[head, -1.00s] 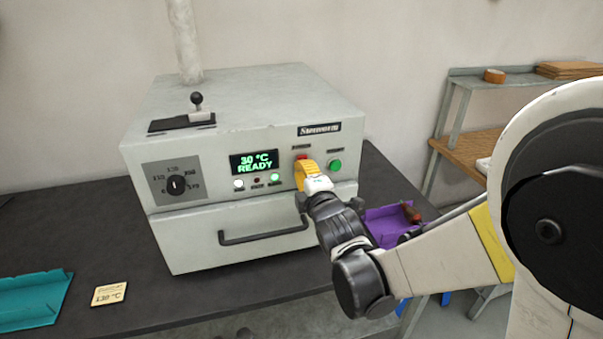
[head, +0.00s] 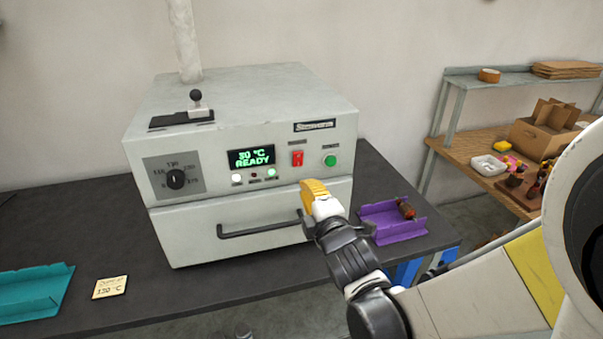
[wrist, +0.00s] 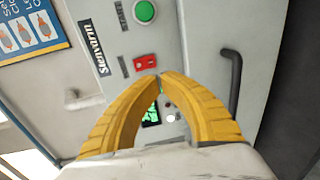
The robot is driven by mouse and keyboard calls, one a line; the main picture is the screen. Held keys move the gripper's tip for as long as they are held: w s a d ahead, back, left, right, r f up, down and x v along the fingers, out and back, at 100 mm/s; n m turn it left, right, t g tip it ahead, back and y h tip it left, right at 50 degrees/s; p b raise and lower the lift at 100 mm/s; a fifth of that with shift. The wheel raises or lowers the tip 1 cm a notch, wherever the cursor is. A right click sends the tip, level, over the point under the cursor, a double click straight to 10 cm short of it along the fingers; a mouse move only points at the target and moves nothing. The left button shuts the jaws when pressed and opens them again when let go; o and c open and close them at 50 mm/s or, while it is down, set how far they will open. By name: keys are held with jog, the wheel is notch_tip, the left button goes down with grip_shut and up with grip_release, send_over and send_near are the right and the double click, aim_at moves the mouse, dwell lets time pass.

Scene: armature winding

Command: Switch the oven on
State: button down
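The oven (head: 250,95) is a grey box on a dark table, with its drawer front closed. Its display (head: 252,158) reads "30 °C READY" in green. The red switch (head: 297,159) is right of the display, with a green button (head: 330,161) beside it.
The drawer handle (head: 260,230) sticks out at the oven's lower front. A purple tray (head: 395,232) with a part in it stands right of the oven. A teal tray (head: 35,292) and a card (head: 110,287) lie at left. A shelf (head: 500,155) stands behind right.

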jog(key=shift+f+v, duration=0.25)
jog(key=shift+v, duration=0.9)
jog(key=shift+f+v, duration=0.25)
jog(key=shift+v, duration=0.95)
jog(key=shift+s, duration=0.1)
jog(key=shift+d, duration=0.1)
